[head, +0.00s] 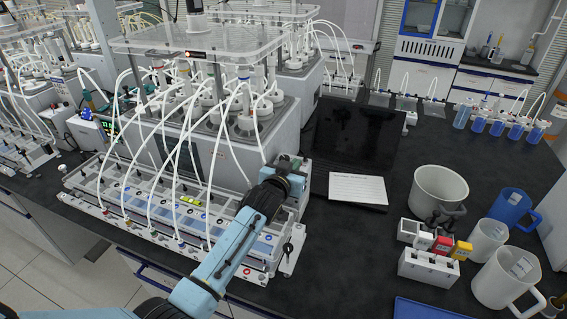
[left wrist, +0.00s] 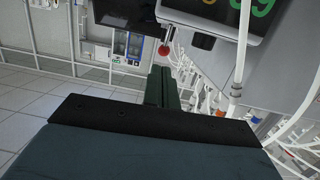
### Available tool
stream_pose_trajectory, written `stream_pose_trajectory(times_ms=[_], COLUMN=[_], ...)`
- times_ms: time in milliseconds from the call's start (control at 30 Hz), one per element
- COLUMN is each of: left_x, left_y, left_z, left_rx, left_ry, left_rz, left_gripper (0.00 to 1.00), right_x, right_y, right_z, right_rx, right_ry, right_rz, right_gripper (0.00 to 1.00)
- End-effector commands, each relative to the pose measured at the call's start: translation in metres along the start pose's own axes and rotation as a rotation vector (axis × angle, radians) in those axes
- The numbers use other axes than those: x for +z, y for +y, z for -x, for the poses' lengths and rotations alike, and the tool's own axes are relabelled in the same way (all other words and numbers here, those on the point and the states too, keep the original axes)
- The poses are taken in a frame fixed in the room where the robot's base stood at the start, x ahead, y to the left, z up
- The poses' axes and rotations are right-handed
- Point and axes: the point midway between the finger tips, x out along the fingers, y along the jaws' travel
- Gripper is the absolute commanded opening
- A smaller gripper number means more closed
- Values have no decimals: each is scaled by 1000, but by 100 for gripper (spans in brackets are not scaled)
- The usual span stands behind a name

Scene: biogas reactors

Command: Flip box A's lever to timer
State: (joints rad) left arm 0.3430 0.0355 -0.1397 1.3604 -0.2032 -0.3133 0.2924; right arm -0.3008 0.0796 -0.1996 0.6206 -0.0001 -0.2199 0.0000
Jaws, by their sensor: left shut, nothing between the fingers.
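In the left wrist view, a dark-faced box (left wrist: 215,15) with green and orange digits fills the upper right. A small lever with a red ball end (left wrist: 164,49) sticks out below its edge. I cannot read a box letter or the lever's marked positions. My left gripper (left wrist: 162,76) is shut and empty, with its fingers just below the red ball; a small gap seems to lie between them. In the head view my left gripper (head: 290,168) is at the right end of the front reactor's tray. The arm hides what lies behind it, and the lever cannot be made out there.
The front reactor (head: 195,40) carries many white tubes running to its tray (head: 130,215). A black laptop (head: 355,130) and white card (head: 358,188) lie to the right. Further right are a grey pot (head: 438,185), a white mug (head: 507,280) and a blue mug (head: 510,205).

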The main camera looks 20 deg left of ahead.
Motion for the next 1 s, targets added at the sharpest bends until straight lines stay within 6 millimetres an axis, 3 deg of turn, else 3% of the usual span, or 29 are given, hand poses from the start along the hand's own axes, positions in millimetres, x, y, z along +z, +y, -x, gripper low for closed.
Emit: stream_pose_trajectory(times_ms=[267,700,1000], left_x=[-26,-61,-78], left_y=[7,6,6], left_z=[18,72,95], left_rx=[12,12,12], left_ry=[0,3,2], left_rz=[-1,-2,-1], left_gripper=[0,0,0], right_x=[-3,-2,-2], right_y=[1,0,1], right_z=[40,36,35], right_rx=[0,0,0], right_ry=[-1,-2,-1], right_rz=[0,1,1], right_gripper=[36,36,36])
